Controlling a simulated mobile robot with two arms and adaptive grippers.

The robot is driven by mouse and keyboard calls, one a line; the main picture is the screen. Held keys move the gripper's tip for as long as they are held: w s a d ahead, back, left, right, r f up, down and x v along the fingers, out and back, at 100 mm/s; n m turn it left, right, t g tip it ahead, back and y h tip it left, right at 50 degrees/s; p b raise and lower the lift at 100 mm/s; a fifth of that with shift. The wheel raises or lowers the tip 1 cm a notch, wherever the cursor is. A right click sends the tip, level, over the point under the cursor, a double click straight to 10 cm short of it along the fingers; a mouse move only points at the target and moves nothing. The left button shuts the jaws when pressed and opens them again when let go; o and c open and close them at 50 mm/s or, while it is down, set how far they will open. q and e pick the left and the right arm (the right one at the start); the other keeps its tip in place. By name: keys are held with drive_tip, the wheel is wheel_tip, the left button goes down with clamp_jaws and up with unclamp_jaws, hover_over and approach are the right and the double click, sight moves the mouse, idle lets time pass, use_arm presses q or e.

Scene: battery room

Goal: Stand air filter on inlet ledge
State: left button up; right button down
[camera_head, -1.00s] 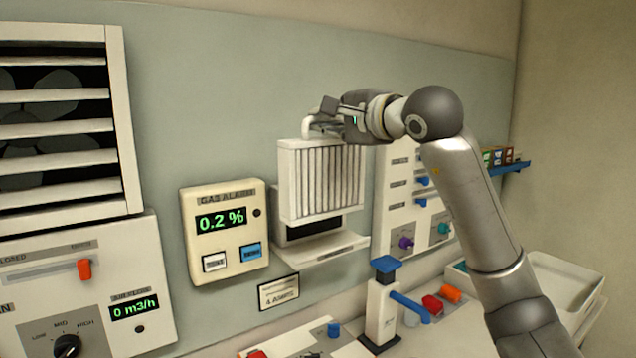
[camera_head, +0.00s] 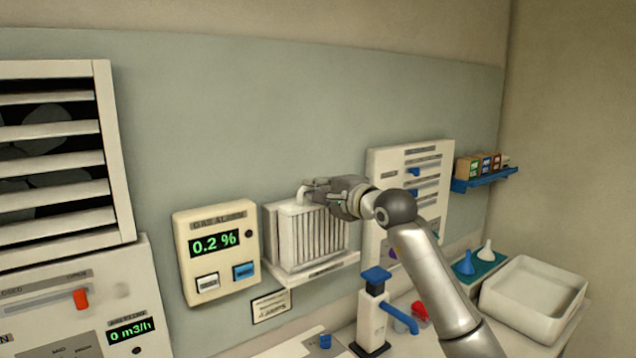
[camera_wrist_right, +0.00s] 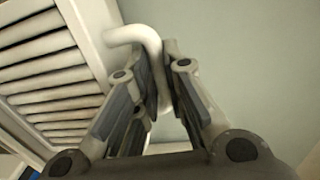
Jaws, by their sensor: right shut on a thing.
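The air filter (camera_head: 318,240) is a white pleated block with a white handle on top. It is upright at the inlet ledge (camera_head: 322,271) on the wall, its lower edge at the ledge; I cannot tell whether it rests fully on it. My right gripper (camera_head: 318,192) is shut on the filter's handle. In the right wrist view the white bent handle (camera_wrist_right: 130,36) passes between the fingers (camera_wrist_right: 160,85), with the filter's slats (camera_wrist_right: 45,75) at left. The inlet opening behind the filter is hidden. My left gripper is not in view.
The gas alarm box (camera_head: 217,247) is close at the filter's left. A white control panel (camera_head: 412,165) is at its right, partly behind my right arm. A blue-topped dispenser (camera_head: 374,322) and a white tray (camera_head: 532,297) stand on the bench below.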

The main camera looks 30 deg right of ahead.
drive_tip(key=shift+s, duration=0.1)
drive_tip(key=shift+f, duration=0.2)
drive_tip(key=c, duration=1.5)
unclamp_jaws()
drive_tip(key=shift+r, duration=0.2)
drive_tip(key=s+d+b, duration=0.1)
drive_tip(key=s+b, duration=0.4)
drive_tip(key=s, duration=0.7)
drive_tip(key=shift+d+r+b, duration=0.3)
drive_tip(key=shift+r+b, duration=0.1)
drive_tip(key=shift+r, duration=0.05)
drive_tip(key=shift+w, duration=0.1)
